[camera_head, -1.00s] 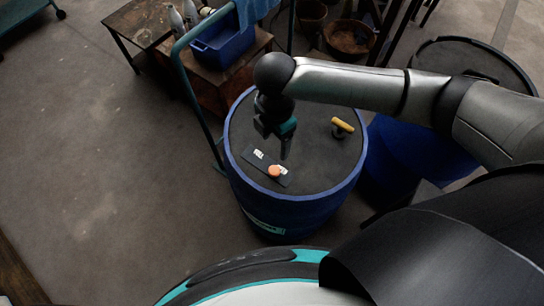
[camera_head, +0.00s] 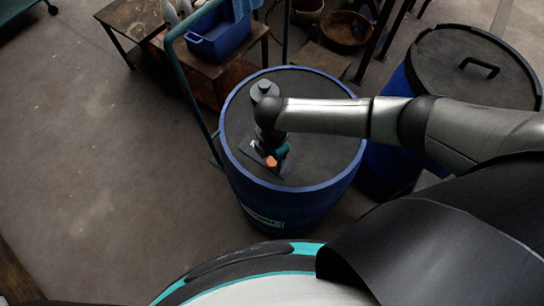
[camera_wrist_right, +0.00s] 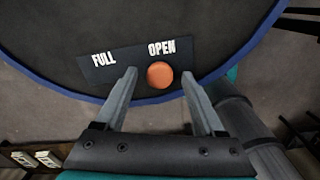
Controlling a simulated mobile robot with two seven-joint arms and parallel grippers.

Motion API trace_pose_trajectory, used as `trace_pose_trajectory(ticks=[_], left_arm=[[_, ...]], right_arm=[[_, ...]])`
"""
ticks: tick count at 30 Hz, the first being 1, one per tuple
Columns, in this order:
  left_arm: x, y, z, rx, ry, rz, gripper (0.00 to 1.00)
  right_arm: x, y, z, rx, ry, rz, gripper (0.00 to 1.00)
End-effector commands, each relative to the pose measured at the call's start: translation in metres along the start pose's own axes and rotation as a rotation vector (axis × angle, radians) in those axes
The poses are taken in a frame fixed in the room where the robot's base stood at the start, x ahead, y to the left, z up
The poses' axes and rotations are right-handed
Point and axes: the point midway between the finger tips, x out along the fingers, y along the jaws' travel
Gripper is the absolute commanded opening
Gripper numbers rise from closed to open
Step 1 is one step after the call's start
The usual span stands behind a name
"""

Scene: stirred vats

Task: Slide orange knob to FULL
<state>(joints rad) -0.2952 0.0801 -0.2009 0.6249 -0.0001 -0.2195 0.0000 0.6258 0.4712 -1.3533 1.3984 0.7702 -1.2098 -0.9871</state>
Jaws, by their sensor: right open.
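The orange knob (camera_head: 271,161) sits on a dark plate on top of the blue vat (camera_head: 232,165). In the right wrist view the knob (camera_wrist_right: 160,74) is at the OPEN end of the plate (camera_wrist_right: 127,62), just below that word. FULL is printed at the left end. My right gripper (camera_wrist_right: 160,82) is open, with its fingers spread on either side of the knob, the right finger closer to it. No grip on the knob shows. In the head view my wrist and arm cover part of the plate and the vat top. My left gripper is not in view.
A grey stepped cylinder (camera_head: 264,90) shows on the vat's far side. A second vat with a black handled lid (camera_head: 475,65) stands to the right. Behind are a green rail (camera_head: 186,85) and a blue crate (camera_head: 222,40). The floor at left is clear.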

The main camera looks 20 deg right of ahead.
Motion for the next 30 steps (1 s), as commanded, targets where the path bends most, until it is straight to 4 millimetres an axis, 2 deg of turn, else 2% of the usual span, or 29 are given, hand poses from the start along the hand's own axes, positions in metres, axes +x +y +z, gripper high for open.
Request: trace_pose_trajectory(ticks=[6, 24, 30], left_arm=[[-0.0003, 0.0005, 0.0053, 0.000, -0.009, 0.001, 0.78], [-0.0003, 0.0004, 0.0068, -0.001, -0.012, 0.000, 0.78], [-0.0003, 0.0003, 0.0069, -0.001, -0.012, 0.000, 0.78]], right_arm=[[0.0000, -0.0001, -0.0002, 0.000, 0.000, 0.000, 0.69], [-0.0003, -0.0001, -0.0001, 0.000, 0.000, -0.001, 0.01], [-0.0003, -0.0002, 0.0000, 0.000, 0.000, -0.001, 0.00]])
